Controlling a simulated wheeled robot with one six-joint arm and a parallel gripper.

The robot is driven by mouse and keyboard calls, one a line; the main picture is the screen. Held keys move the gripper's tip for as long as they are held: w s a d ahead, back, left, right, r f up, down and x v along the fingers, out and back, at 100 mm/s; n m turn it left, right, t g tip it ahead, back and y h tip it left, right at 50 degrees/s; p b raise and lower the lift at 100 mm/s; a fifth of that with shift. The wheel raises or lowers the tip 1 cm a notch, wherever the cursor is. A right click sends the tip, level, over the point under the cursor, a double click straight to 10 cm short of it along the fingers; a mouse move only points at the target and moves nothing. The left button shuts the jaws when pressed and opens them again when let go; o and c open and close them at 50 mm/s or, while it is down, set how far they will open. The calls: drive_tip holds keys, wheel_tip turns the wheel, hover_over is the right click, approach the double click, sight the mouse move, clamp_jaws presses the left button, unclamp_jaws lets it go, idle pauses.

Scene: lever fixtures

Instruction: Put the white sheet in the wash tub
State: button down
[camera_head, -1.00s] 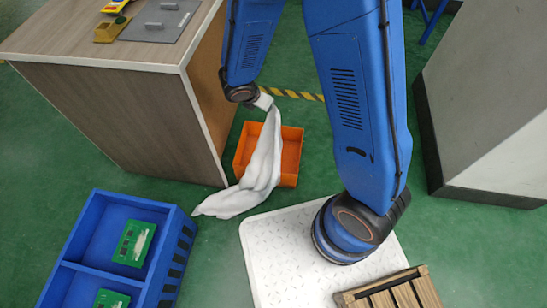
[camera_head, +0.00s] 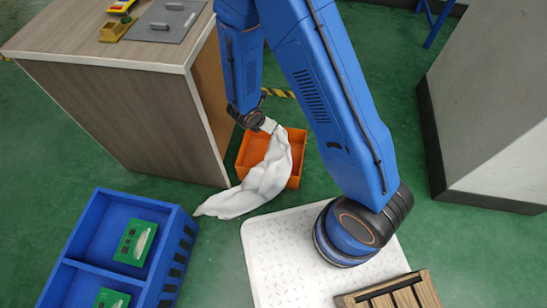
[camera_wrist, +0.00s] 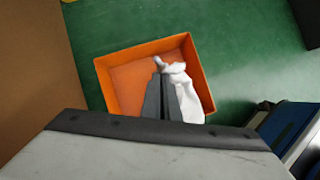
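The white sheet (camera_head: 262,183) hangs bunched from my gripper (camera_head: 268,126) and drapes over the near left side of the orange wash tub (camera_head: 296,163). Its upper part is over the tub; its tail lies outside on the floor to the left. In the wrist view, my gripper's dark fingers (camera_wrist: 162,72) are close together over the tub (camera_wrist: 127,78). The sheet (camera_wrist: 182,98) shows at the fingertips and along their right side. My gripper is shut on it. The part between the fingers is mostly hidden.
A wood-sided cabinet (camera_head: 120,110) stands close to the left of the tub. A white textured platform (camera_head: 275,250) lies in front on the right. A blue crate (camera_head: 100,195) with green boxes is at lower left.

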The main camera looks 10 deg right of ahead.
drive_tip(key=c, duration=2)
unclamp_jaws()
drive_tip(key=shift+o, duration=0.8)
drive_tip(key=o, duration=1.2)
drive_tip(key=shift+r, duration=0.1)
wheel_tip(320, 180, up, 6)
drive_tip(key=s+a+g+y, duration=0.1)
drive_tip(key=g+y, duration=0.1)
drive_tip(key=y, duration=0.1)
drive_tip(key=shift+a+g, duration=0.2)
drive_tip(key=shift+g, duration=0.1)
drive_tip(key=shift+r, duration=0.1)
